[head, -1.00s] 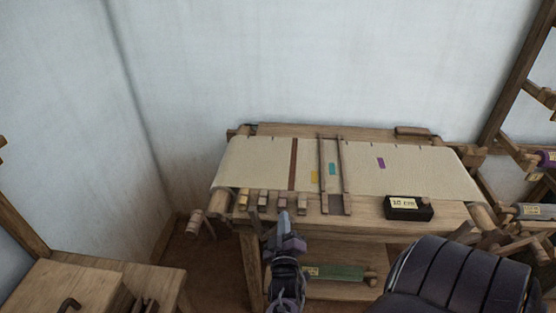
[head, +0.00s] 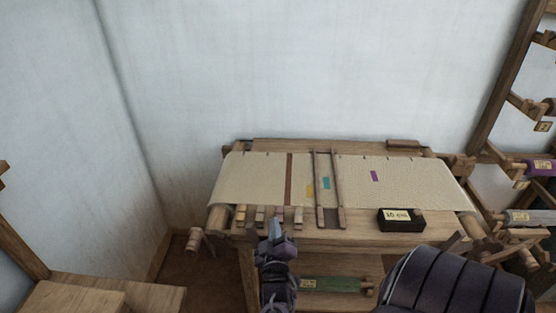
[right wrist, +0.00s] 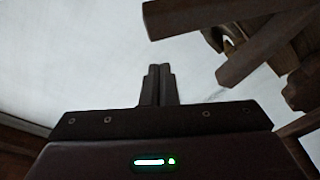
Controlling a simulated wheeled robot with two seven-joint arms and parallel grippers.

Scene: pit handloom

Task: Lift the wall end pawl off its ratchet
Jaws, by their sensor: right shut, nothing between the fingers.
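The pit loom (head: 268,190) stands against the back wall with cream cloth stretched across it. At its left end, nearest the side wall, a beam end (head: 217,217) carries a spoked wooden handle (head: 197,240). I cannot make out the pawl or its ratchet there in the head view. My right gripper (head: 274,228) is shut and empty, in front of the loom's front edge by the small wooden blocks. In the right wrist view its fingers (right wrist: 157,84) are together. Wooden bars (right wrist: 225,20) and a rounded wooden part (right wrist: 212,38) lie beyond it at the upper right. My left gripper is not in view.
A black box with a label (head: 402,220) sits on the loom's front right. Several small blocks (head: 260,214) line the front edge. A green roll (head: 330,284) lies on the lower shelf. A wooden bench (head: 75,297) stands at lower left, with open floor between.

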